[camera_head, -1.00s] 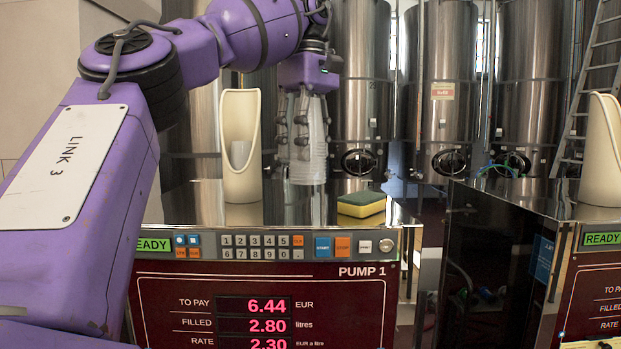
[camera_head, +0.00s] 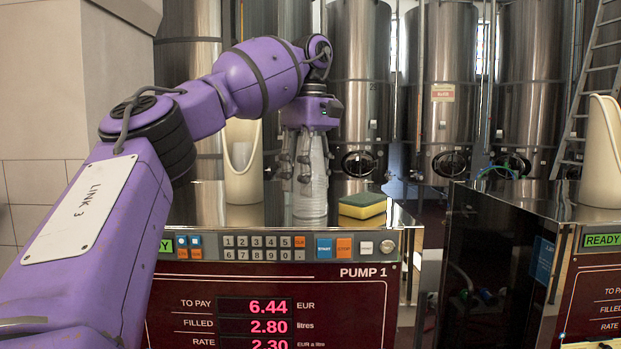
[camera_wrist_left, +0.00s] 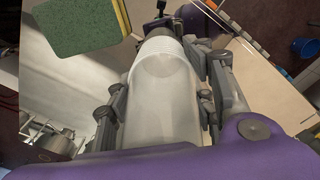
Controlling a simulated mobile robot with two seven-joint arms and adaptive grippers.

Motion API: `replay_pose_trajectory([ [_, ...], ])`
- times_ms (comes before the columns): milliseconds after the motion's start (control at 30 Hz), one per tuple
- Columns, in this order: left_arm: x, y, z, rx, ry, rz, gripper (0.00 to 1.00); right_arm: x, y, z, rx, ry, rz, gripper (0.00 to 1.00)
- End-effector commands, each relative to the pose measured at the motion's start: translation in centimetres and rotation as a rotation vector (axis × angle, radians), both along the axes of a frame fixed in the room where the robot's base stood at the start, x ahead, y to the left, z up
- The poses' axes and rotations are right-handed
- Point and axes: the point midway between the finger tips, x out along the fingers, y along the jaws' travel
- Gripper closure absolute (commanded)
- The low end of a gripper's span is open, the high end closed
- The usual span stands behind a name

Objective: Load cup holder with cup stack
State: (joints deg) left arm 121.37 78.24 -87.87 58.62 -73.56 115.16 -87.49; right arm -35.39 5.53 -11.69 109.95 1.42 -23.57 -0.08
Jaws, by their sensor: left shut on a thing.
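My left gripper (camera_head: 306,172) points down and is shut on a stack of translucent white cups (camera_head: 313,200). The stack is upright, with its lower end close to the top of Pump 1; I cannot tell if it touches. In the left wrist view the cup stack (camera_wrist_left: 165,100) lies between the fingers, its ribbed rims at the far end. The cream cup holder (camera_head: 243,188) stands on the pump top, left of the gripper and apart from it. A pale cup-like thing (camera_head: 241,154) shows inside its opening. My right gripper is not in view.
A green and yellow sponge (camera_head: 362,205) lies on the pump top, just right of the cup stack. The Pump 1 panel (camera_head: 270,247) faces me. A second pump with another cream holder (camera_head: 602,160) stands at right, across a gap. Steel tanks (camera_head: 445,90) stand behind.

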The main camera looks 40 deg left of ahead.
Motion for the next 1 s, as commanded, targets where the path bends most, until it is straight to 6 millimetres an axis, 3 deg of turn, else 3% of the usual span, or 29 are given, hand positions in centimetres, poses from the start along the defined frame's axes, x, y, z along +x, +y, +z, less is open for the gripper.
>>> replay_pose_trajectory([
  [167, 0.0, 0.0, -0.3, 0.0, 0.001, -0.001, 0.79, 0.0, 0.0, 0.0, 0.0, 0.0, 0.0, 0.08],
  [200, 0.0, 0.0, -0.3, 0.0, 0.001, -0.001, 0.48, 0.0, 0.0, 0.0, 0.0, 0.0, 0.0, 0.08],
  [333, 0.0, 0.0, -0.3, 0.0, 0.001, -0.001, 0.32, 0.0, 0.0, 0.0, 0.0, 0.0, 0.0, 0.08],
  [767, 0.0, -0.1, 0.3, -0.001, 0.0, 0.0, 0.32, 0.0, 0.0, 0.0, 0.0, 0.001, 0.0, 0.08],
  [1000, 0.0, -0.1, 3.1, 0.002, -0.004, 0.002, 0.32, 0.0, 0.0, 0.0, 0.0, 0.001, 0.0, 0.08],
])
